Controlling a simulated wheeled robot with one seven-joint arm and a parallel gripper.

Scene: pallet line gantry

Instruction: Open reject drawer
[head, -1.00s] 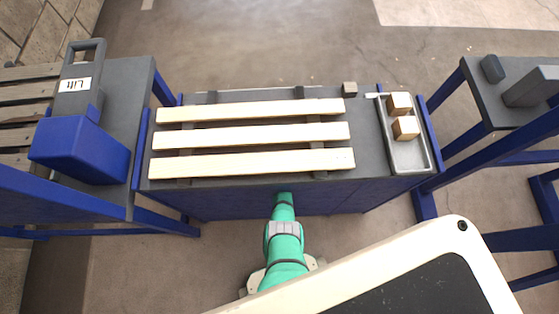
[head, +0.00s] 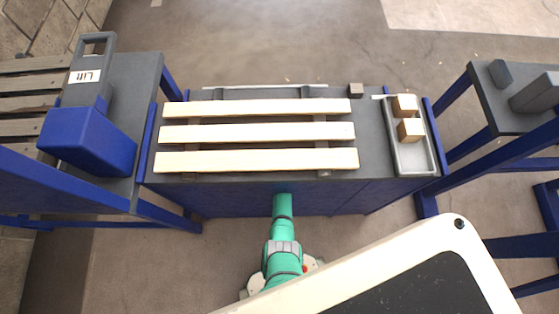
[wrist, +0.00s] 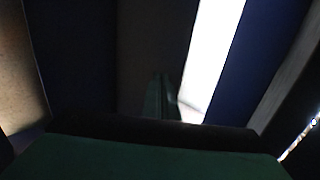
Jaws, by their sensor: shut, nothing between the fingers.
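The blue front (head: 240,203) of the middle bench shows as a narrow strip below its grey top in the head view. A faint seam runs down its right part. I cannot make out the reject drawer or its handle there. My teal arm reaches up to this front, and its far end goes under the bench edge, so my gripper is hidden in the head view. In the dark wrist view my gripper (wrist: 160,98) shows as a dim green finger shape, shut and empty, near dark panels. Whether it touches anything cannot be told.
Three pale slats (head: 256,133) lie across the bench top. A grey tray (head: 414,164) with two wooden blocks (head: 410,129) sits at its right end. A blue box (head: 88,141) and a grey "Lift" piece (head: 92,72) stand on the left bench. Floor is open in front.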

